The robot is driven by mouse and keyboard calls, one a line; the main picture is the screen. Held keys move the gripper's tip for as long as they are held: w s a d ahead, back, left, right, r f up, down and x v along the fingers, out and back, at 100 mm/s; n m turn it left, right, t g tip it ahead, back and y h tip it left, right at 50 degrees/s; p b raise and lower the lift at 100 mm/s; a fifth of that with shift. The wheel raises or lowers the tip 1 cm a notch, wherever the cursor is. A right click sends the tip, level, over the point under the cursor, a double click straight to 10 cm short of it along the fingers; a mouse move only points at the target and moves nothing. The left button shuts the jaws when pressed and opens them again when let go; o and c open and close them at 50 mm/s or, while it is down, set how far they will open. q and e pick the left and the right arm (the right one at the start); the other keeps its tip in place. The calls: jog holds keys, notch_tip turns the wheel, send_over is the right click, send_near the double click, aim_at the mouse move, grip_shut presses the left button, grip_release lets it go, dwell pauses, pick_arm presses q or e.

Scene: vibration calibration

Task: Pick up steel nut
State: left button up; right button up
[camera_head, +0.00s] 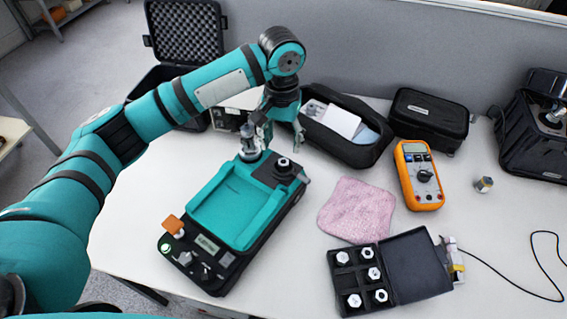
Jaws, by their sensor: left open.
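Several white-silver hex nuts or nut-like pieces (369,252) sit in the compartments of an open black case (415,265) at the lower right. A separate small metal piece with a brassy side (484,184) stands alone on the table at the right; I cannot tell whether it is a nut. My left gripper (281,138) points down, open, over the back of the teal-and-black device (232,203), well apart from the case. A silver upright piece (250,142) stands beside its left finger, and a dark round fitting with a metal top (283,163) is below. My right gripper is not in view.
An orange multimeter (418,176), a pink cloth (357,209) and an open black pouch (345,128) lie on the white table. A closed black case (428,118) stands at the back. A cable crosses the clear right front.

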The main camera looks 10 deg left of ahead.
aim_at(283, 162)
pick_arm(q)
notch_tip(283, 162, down, 2)
jog(key=shift+f, duration=0.1)
jog(key=f, duration=0.3)
jog(key=shift+s+d+f, duration=0.1)
jog(key=shift+d+f, duration=0.1)
jog(key=shift+f, duration=0.55)
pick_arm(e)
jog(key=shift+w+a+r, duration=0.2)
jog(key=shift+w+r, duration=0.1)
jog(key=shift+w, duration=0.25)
